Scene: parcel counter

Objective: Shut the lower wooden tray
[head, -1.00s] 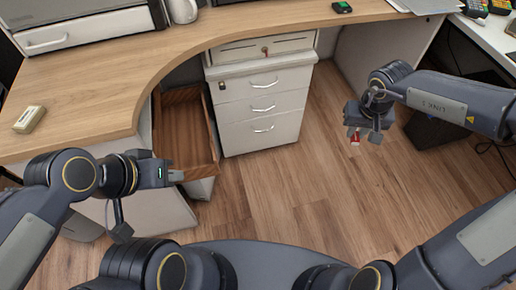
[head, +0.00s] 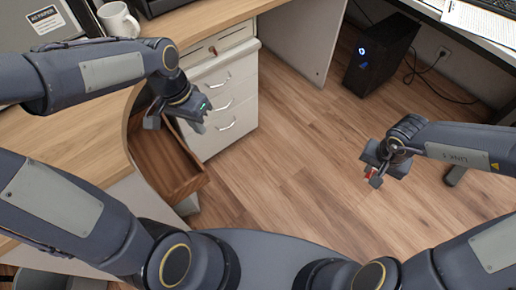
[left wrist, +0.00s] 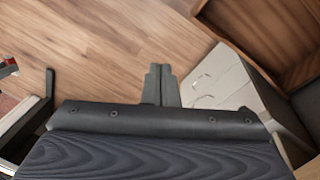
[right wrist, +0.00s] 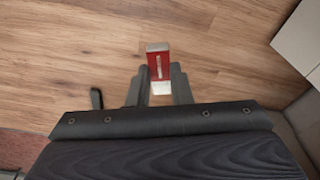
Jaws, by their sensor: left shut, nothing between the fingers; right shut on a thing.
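One wooden tray (head: 160,165) is pulled out under the curved desk, left of the white drawer cabinet; it is open-topped and looks empty. It also shows at the upper right of the left wrist view (left wrist: 262,35). My left gripper (head: 198,124) is shut and empty, pictured between the tray's far end and the cabinet; I cannot tell whether it touches either. Its forearm hides part of the tray's far end. My right gripper (head: 373,178) is shut on a small red and silver object (right wrist: 158,62), held above the floor, well to the right of the tray.
The white drawer cabinet (head: 228,105) stands just right of the tray. The wooden desk top (head: 70,150) curves above the tray and carries a white mug (head: 118,20). A black computer tower (head: 380,58) stands on the floor at the back right. The middle floor is clear.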

